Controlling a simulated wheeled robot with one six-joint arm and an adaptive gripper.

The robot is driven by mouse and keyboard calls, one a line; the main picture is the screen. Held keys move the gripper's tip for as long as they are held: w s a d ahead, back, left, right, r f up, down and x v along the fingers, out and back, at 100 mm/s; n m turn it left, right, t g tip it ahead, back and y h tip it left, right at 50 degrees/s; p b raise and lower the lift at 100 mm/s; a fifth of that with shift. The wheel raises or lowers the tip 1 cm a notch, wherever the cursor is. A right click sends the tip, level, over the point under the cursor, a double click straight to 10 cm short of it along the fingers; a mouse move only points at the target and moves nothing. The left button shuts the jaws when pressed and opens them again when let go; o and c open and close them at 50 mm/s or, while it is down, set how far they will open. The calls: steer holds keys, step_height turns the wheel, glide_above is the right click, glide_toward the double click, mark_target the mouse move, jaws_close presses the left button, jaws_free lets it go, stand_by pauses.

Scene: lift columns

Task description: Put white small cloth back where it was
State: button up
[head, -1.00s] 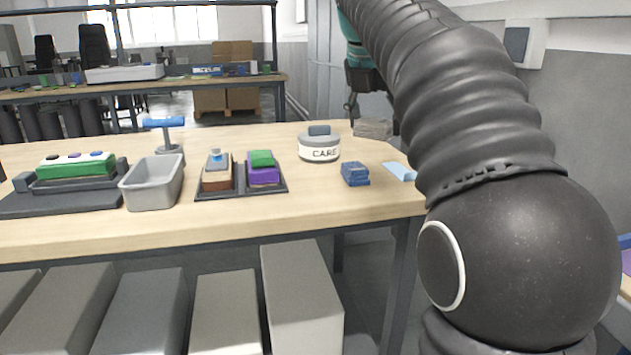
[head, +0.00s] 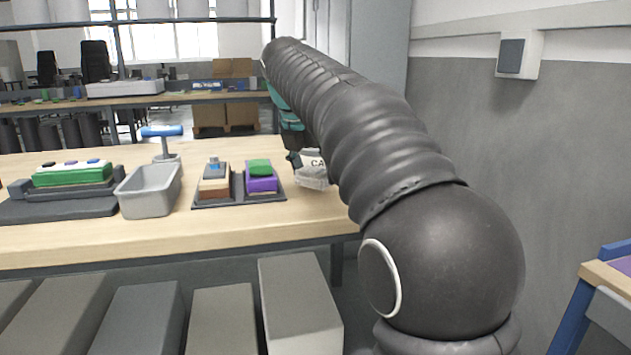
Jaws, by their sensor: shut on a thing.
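My gripper (head: 295,163) is over the right part of the wooden table, partly hidden behind my own dark arm. It is shut on a small pale cloth (head: 313,181), whose right side and contact with the fingers are hard to make out. The cloth shows low in front of a round white container (head: 316,161) with a partly visible "CA" label. I cannot tell whether the cloth touches the table.
Left of my gripper is a dark tray (head: 225,205) with two stacked block sets. Farther left are a grey bin (head: 147,203), a blue-handled stand (head: 162,132) and a green block (head: 72,176) on a dark base. My arm hides the table's right end.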

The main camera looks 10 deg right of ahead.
steer(key=shift+f, duration=0.75)
steer(key=shift+f, duration=0.1)
steer(key=o, duration=1.1)
steer(key=p+v, duration=0.3)
steer(key=v, duration=0.9)
steer(key=s+d+f+m+y, duration=0.1)
steer(key=s+f+m, duration=0.8)
steer(key=s+d+f+m+t+y, duration=0.1)
steer(key=s+f+m, duration=0.8)
steer(key=s+d+f+m+t+y, duration=0.1)
steer(key=s+f+m, duration=0.8)
steer(key=f, duration=0.1)
steer(key=shift+s+d, duration=0.15)
steer(key=shift+d, duration=0.05)
